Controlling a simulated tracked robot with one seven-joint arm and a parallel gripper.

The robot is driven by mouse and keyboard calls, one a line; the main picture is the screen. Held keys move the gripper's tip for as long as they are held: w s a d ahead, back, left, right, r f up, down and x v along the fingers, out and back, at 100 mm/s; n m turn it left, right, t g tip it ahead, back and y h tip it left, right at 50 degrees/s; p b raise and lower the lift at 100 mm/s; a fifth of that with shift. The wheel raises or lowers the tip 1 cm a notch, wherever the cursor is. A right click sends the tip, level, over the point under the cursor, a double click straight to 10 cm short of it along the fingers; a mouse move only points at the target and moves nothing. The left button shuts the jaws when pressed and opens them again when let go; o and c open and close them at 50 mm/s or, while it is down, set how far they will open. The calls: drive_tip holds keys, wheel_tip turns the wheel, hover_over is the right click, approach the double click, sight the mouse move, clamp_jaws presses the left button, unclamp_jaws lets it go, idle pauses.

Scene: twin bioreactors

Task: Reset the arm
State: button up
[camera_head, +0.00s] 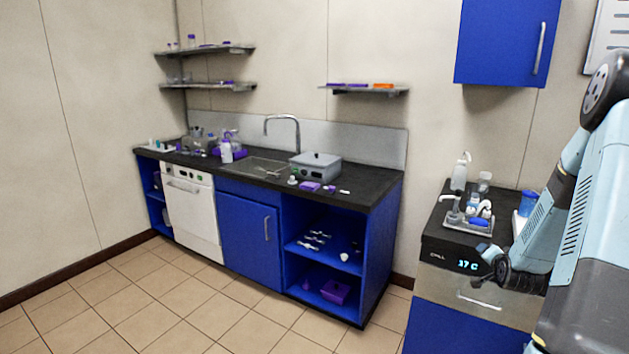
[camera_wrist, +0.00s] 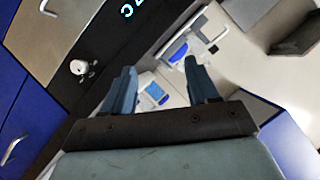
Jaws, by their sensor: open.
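My gripper (camera_wrist: 160,85) shows in the wrist view with its two blue-grey fingers spread apart and nothing between them. Beyond the fingers are a pale surface and a small blue-and-white item (camera_wrist: 154,92). In the head view my light-blue arm fills the right side, folded beside the counter with the 37 C display (camera_head: 466,265). The gripper's fingertips cannot be made out in that view.
A tray of small labware (camera_head: 467,226) and a white pump bottle (camera_head: 459,176) stand on the right counter, close to my arm. A black sink counter (camera_head: 365,185) with a grey box (camera_head: 315,167) stands at the back. The tiled floor (camera_head: 180,310) is clear.

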drive_tip(key=s+a+r+n+g, duration=0.1)
drive_tip(key=s+a+r+n, duration=0.15)
drive_tip(key=a+r, duration=0.4)
drive_tip(key=s+a+r+n+g+y, duration=0.1)
drive_tip(key=s+a+r+n+g, duration=0.1)
drive_tip(key=s+a+r, duration=0.35)
drive_tip(key=s+a+r+n+g, duration=0.1)
drive_tip(key=s+a+r+n, duration=0.1)
drive_tip(key=a+r, duration=0.55)
drive_tip(key=s+a+r+n+g+y, duration=0.1)
drive_tip(key=s+a+r, duration=0.1)
drive_tip(key=s, duration=0.5)
drive_tip(key=s+a+r+n+g+y, duration=0.1)
drive_tip(key=s+a+r+n, duration=0.1)
drive_tip(key=s+a, duration=0.3)
drive_tip(key=s+a+r+n+g, duration=0.1)
drive_tip(key=s+a+r, duration=0.2)
drive_tip(key=s, duration=0.8)
drive_tip(key=shift+s+a+r+y, duration=0.15)
drive_tip(key=shift+a+r+y, duration=0.15)
drive_tip(key=shift+y, duration=0.1)
